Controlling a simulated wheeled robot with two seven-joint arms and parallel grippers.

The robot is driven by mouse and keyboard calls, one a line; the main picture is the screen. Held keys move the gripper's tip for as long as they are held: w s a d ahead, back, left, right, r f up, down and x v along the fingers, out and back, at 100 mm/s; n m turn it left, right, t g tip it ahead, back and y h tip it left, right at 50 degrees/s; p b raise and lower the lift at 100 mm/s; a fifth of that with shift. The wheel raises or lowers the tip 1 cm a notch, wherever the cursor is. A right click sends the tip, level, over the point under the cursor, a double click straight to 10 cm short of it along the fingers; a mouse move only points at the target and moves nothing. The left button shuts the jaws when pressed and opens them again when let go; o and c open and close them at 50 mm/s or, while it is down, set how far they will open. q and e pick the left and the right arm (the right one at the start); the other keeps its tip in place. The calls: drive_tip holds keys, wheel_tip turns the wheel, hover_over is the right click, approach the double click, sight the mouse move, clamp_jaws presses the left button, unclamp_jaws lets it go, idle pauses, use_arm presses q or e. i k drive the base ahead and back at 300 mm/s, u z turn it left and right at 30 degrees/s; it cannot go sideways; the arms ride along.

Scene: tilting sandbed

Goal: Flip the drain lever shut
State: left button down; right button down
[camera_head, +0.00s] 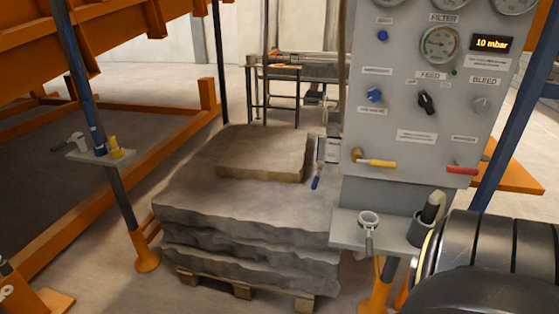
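A grey control panel (415,110) stands at the right in the head view. Low on it is a lever with a yellow handle (378,162), lying about level and pointing right from a brass-coloured valve. Further right is a lever with a red handle (462,169), also about level. A blue handle (316,183) hangs steeply beside the panel's left edge. The small labels are too blurred to tell which is the drain lever. Neither gripper shows in the view. A dark, rounded part of my own body covers the lower right corner.
A shelf (348,236) below the panel bears a ring-shaped tool (368,222) and a black cup (421,232). A stone stack (245,220) on a pallet (243,292) fills the middle. Orange framework (150,185) and a small post shelf (90,157) stand left.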

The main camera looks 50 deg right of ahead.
sight(313, 186)
drive_tip(key=z, duration=0.5)
drive_tip(key=i, duration=1.05)
drive_tip(key=z, duration=1.4)
drive_tip(key=i, duration=0.35)
drive_tip(key=z, duration=0.3)
